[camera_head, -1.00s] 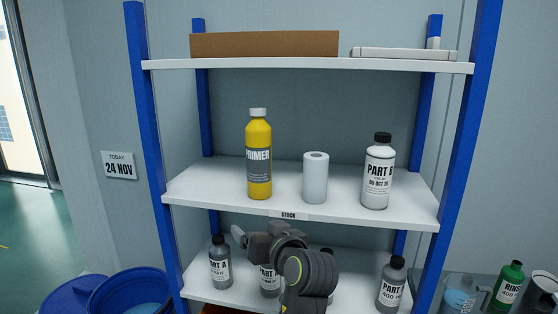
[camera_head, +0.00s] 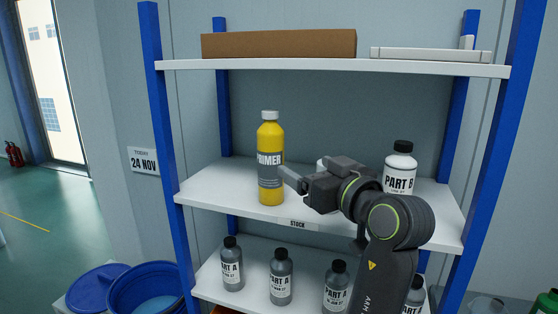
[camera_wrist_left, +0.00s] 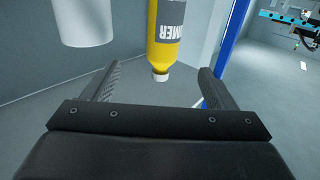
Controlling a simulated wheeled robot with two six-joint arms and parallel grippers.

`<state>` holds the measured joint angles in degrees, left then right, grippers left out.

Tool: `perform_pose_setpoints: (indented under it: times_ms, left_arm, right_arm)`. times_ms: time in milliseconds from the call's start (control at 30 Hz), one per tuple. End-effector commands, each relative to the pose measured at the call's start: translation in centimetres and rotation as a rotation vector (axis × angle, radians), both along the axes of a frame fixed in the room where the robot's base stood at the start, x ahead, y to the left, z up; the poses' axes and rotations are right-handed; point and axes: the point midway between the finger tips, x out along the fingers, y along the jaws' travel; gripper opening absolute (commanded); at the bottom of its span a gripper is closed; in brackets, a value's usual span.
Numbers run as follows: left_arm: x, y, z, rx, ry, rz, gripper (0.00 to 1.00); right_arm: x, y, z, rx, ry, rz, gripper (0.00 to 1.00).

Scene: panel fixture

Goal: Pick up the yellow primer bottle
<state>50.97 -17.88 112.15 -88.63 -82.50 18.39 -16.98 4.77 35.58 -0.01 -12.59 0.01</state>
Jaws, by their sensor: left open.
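The yellow primer bottle (camera_head: 270,165) with a white cap stands upright on the middle shelf (camera_head: 225,185), left of centre. My left gripper (camera_head: 289,178) is open and empty just right of the bottle, its fingers pointing left towards it. In the left wrist view the bottle (camera_wrist_left: 164,35) appears upside down, beyond and between the open fingers of the gripper (camera_wrist_left: 160,72). Whether a finger touches the bottle cannot be told. My right gripper is not in view.
A white cylinder (camera_wrist_left: 84,22) stands beside the bottle, mostly hidden behind my gripper in the head view. A white Part B bottle (camera_head: 399,172) stands further right. Several grey Part A bottles (camera_head: 281,277) stand on the lower shelf. Blue posts (camera_head: 160,100) frame the rack.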

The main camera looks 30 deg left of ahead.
Motion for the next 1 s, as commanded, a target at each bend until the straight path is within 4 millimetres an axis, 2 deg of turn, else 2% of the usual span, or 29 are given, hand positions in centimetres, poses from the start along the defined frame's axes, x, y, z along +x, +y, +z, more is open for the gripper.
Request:
perform_pose_setpoints:
  times_ms: [100, 600, 867, 1000]
  left_arm:
    - [0.8, 1.8, 0.4, 0.005, 0.003, 0.006, 0.79]
    - [4.6, 8.7, 0.3, 0.005, 0.004, 0.003, 0.79]
    - [5.3, 10.0, 0.1, 0.001, 0.004, 0.0, 0.79]
    - [5.9, 11.2, 0.3, 0.003, 0.006, 0.003, 0.79]
  right_arm:
    - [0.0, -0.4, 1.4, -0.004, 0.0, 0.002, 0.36]
    - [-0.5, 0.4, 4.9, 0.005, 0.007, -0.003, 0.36]
    - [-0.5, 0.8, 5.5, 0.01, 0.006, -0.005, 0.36]
    - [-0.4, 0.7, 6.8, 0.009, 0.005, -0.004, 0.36]
